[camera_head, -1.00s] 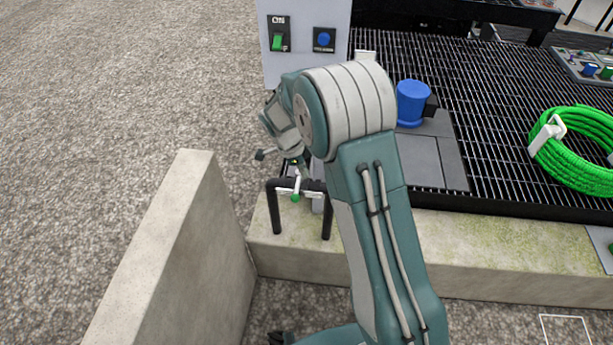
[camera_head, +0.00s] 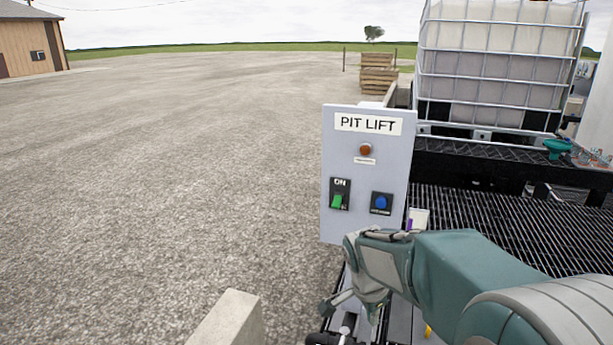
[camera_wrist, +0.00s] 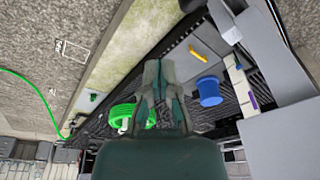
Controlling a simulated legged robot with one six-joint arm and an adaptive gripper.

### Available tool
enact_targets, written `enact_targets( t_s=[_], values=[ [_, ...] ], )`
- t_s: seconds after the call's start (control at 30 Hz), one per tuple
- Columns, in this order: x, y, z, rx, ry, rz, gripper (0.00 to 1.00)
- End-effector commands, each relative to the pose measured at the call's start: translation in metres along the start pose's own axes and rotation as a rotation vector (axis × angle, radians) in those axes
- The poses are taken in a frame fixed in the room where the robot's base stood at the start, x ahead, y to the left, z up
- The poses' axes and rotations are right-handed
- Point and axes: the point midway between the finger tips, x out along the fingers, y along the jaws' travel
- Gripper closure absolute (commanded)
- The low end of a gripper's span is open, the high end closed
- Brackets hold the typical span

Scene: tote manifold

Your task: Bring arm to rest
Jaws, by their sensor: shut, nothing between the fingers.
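My gripper shows in the wrist view (camera_wrist: 158,72), with its grey-green fingers together and nothing between them. It is above the black grated platform (camera_wrist: 180,118), clear of the objects below. In the head view my arm reaches in from the lower right, and its wrist is bent in front of the lower edge of the grey PIT LIFT panel (camera_head: 366,160). The panel has a green ON switch (camera_head: 338,202), a blue button (camera_head: 381,203) and a reddish-brown lamp (camera_head: 365,150).
A blue cylinder (camera_wrist: 209,90), a coiled green hose (camera_wrist: 124,112) and a yellow piece (camera_wrist: 198,57) lie below in the wrist view. A caged tank (camera_head: 495,70) stands at back right. Open gravel is left.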

Motion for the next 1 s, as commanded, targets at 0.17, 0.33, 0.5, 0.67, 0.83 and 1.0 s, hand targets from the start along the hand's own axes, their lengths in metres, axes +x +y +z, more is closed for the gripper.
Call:
enact_targets(
  t_s=[0.17, 0.33, 0.5, 0.67, 0.83, 1.0],
  values=[
    [-0.044, 0.041, 0.000, -0.217, 0.001, -0.088, 1.00],
    [-0.075, 0.080, 0.005, -0.434, 0.024, -0.170, 1.00],
    [-0.096, 0.121, 0.014, -0.652, 0.071, -0.247, 1.00],
    [-0.108, 0.157, 0.026, -0.856, 0.136, -0.311, 1.00],
    [-0.112, 0.185, 0.038, -1.032, 0.207, -0.358, 1.00],
    [-0.112, 0.195, 0.043, -1.106, 0.237, -0.371, 1.00]
  ],
)
